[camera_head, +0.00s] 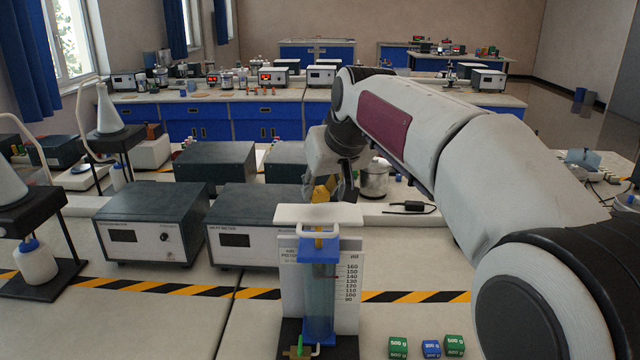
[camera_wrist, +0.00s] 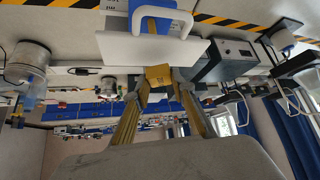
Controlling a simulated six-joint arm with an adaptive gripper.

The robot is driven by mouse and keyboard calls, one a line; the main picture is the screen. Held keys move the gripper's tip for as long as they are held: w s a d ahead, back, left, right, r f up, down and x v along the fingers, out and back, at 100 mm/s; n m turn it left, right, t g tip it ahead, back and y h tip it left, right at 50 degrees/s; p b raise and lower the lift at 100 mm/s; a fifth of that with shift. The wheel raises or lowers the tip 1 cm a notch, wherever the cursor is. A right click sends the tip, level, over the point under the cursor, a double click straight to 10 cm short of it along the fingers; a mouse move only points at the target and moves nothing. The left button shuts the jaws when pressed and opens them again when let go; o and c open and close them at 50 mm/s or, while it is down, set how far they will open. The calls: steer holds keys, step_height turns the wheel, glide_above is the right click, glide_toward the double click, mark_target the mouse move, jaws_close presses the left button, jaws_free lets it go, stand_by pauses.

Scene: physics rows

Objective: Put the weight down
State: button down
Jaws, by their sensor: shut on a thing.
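A yellow weight (camera_head: 321,194) sits between the fingers of my gripper (camera_head: 332,186), which is shut on it. In the wrist view the same weight (camera_wrist: 158,75) lies between the fingertips of my gripper (camera_wrist: 160,82). It is right over the white platform (camera_head: 318,214) of the upright gas syringe; the platform also shows in the wrist view (camera_wrist: 125,52). I cannot tell whether the weight touches it. The clear tube (camera_head: 320,300) has a blue collar and stands before a white scale board marked in ml.
Two green cubes (camera_head: 398,347) (camera_head: 454,345) and a blue cube (camera_head: 431,349) stand on the bench right of the syringe. Grey instrument boxes (camera_head: 152,222) (camera_head: 235,240) stand to its left. A metal pot (camera_head: 374,180) is behind. Striped tape crosses the bench.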

mark_target(322, 197)
steer(key=shift+f, duration=1.3)
steer(key=shift+f, duration=0.1)
steer(key=c, duration=1.7)
jaws_free()
steer(key=shift+f, duration=0.1)
steer(key=shift+r, duration=0.25)
steer(key=v, duration=0.6)
steer(key=shift+s+r, duration=0.15)
steer(key=shift+s+d+r, duration=0.15)
steer(key=shift+s+r, duration=0.15)
steer(key=shift+r, duration=0.05)
